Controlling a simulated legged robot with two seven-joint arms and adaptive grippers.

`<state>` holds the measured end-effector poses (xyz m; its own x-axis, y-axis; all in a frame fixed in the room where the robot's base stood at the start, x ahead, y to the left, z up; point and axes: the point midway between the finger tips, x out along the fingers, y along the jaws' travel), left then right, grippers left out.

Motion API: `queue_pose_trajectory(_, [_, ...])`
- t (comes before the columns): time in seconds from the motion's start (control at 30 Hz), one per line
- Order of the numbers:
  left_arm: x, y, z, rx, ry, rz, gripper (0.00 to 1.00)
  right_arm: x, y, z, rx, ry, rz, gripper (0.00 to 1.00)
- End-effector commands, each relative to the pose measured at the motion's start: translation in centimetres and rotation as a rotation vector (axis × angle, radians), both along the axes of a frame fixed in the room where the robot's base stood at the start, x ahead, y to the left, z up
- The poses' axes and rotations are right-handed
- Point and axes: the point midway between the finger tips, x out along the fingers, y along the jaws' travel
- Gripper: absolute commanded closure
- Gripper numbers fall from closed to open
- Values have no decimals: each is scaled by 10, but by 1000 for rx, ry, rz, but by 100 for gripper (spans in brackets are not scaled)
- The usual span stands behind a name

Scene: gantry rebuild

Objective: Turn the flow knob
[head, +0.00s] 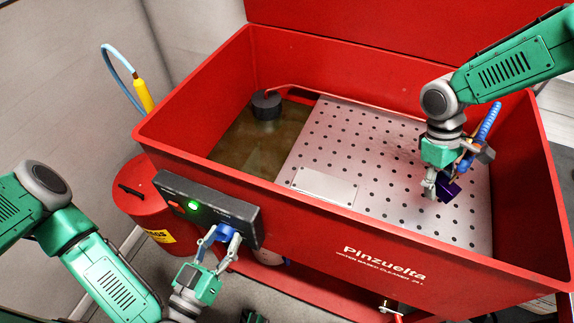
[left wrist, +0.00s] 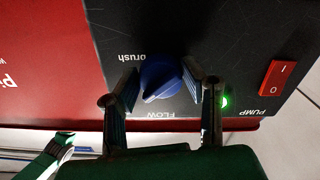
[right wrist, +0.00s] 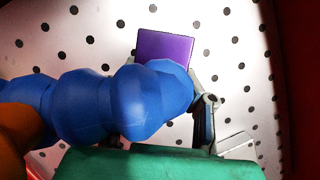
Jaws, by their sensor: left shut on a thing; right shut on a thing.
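The blue flow knob (head: 226,232) is on the dark control box (head: 176,184) at the front left of the red washer. In the left wrist view the knob (left wrist: 160,78) sits above the FLOW label, its ridge tilted. My left gripper (head: 225,236) is shut on it, one finger at each side. My right gripper (head: 443,188) is over the perforated plate, shut on a purple block (head: 452,191). The block also shows in the right wrist view (right wrist: 164,47), where the blue segmented hose hides one finger.
The red washer's rim (head: 290,192) surrounds the perforated plate (head: 340,135) and murky liquid. A blue segmented hose (head: 487,124) is beside my right gripper. A red pump switch (left wrist: 278,86) and lit green lamp (left wrist: 225,102) are near the knob. A red drum (head: 150,205) stands left.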

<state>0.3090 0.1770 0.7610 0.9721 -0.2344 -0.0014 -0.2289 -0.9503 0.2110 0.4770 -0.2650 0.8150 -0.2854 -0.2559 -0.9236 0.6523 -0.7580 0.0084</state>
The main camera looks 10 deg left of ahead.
Motion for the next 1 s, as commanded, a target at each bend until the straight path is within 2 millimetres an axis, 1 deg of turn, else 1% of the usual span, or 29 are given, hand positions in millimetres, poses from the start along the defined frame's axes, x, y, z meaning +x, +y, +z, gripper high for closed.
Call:
queue_pose_trajectory(0.6, [0,0,1,-546,129,2,92,0,0,0,0,0,0,100])
queue_pose_trajectory(0.8, [0,0,1,-680,161,5,92,0,0,0,0,0,0,100])
queue_pose_trajectory(1.0, [0,0,1,-769,182,6,92,0,0,0,0,0,0,100])
